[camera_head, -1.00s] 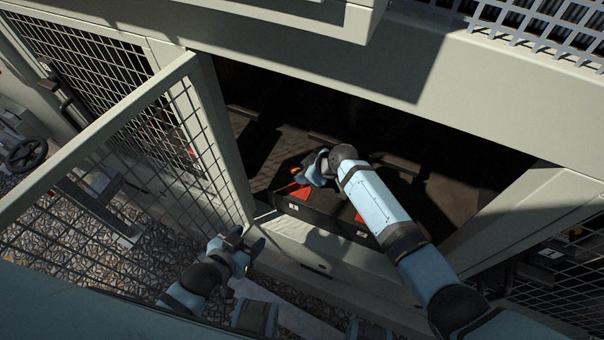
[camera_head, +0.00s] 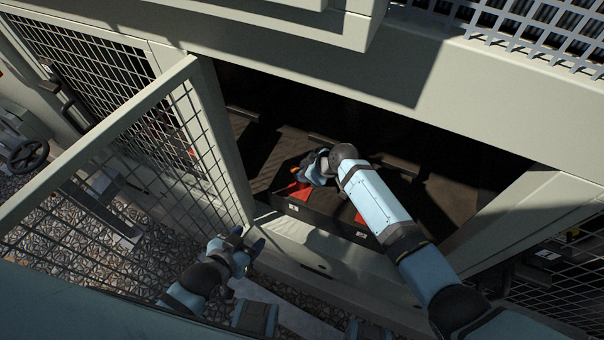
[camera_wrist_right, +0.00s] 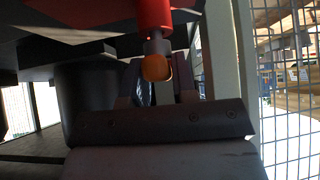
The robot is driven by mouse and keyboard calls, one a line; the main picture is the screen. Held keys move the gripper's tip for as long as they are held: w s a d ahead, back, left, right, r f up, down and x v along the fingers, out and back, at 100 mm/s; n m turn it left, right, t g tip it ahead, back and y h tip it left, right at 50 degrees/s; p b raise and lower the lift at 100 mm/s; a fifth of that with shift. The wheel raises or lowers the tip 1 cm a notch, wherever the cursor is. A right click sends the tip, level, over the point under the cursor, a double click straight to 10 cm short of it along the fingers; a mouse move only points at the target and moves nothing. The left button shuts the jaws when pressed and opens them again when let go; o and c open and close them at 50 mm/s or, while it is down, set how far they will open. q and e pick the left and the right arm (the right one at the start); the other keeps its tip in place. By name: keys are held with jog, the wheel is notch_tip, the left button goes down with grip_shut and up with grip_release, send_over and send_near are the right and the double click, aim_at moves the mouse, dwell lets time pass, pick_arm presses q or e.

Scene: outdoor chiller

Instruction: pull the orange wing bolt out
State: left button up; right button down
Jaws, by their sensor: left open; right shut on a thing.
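The orange wing bolt (camera_wrist_right: 155,67) shows in the right wrist view, at the end of a short grey shaft below a red cylinder (camera_wrist_right: 154,14). My right gripper (camera_wrist_right: 157,78) is shut on the wing bolt, one finger on each side. In the head view, my right gripper (camera_head: 304,174) reaches inside the open cabinet, over a black box (camera_head: 318,214) with red parts (camera_head: 297,190). The arm and fingers hide much of the bolt there. My left gripper (camera_head: 252,246) is open and empty, outside the cabinet, low in front of its sill.
A mesh door (camera_head: 120,150) stands open on the left, close to my left gripper. The cabinet's pale front sill (camera_head: 330,255) lies below the opening, and a pale beam (camera_head: 480,90) runs above it. Gravel (camera_head: 120,255) covers the ground.

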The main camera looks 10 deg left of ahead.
jog(key=shift+r, duration=0.25)
jog(key=shift+r+p, duration=2.4)
jog(key=shift+r, duration=0.55)
jog(key=c, duration=1.5)
grip_release()
grip_shut()
